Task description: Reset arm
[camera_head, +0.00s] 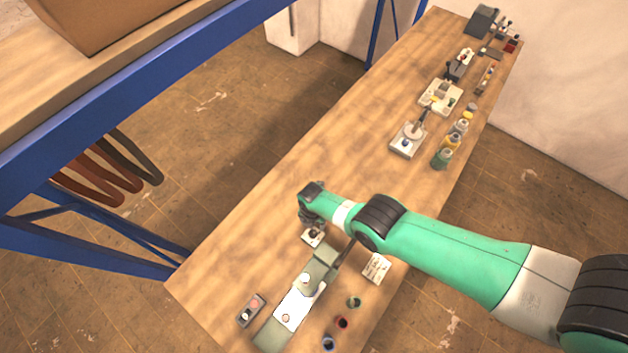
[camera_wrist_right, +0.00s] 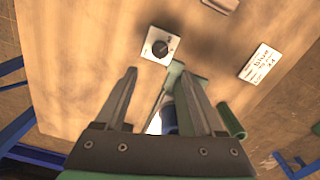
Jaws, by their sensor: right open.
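My right arm reaches in from the right in the head view, and its gripper (camera_head: 312,220) hangs over the workbench. In the right wrist view the gripper (camera_wrist_right: 158,74) is open, with its two dark fingers apart and nothing held between them. A small white plate with a black knob (camera_wrist_right: 160,46) lies just beyond the fingertips; it also shows below the gripper in the head view (camera_head: 313,238). A grey-green device with a white top (camera_head: 294,301) stands on the bench in front of the arm. It is partly hidden behind the fingers in the wrist view. My left gripper is not in view.
A white label card (camera_head: 376,268) lies beside the device. A small button box (camera_head: 250,310) and several coloured cups (camera_head: 342,322) stand near the bench's near end. More apparatus (camera_head: 408,139) and bottles (camera_head: 442,158) stand farther along. A blue rack (camera_head: 190,55) rises at left. The bench's middle is clear.

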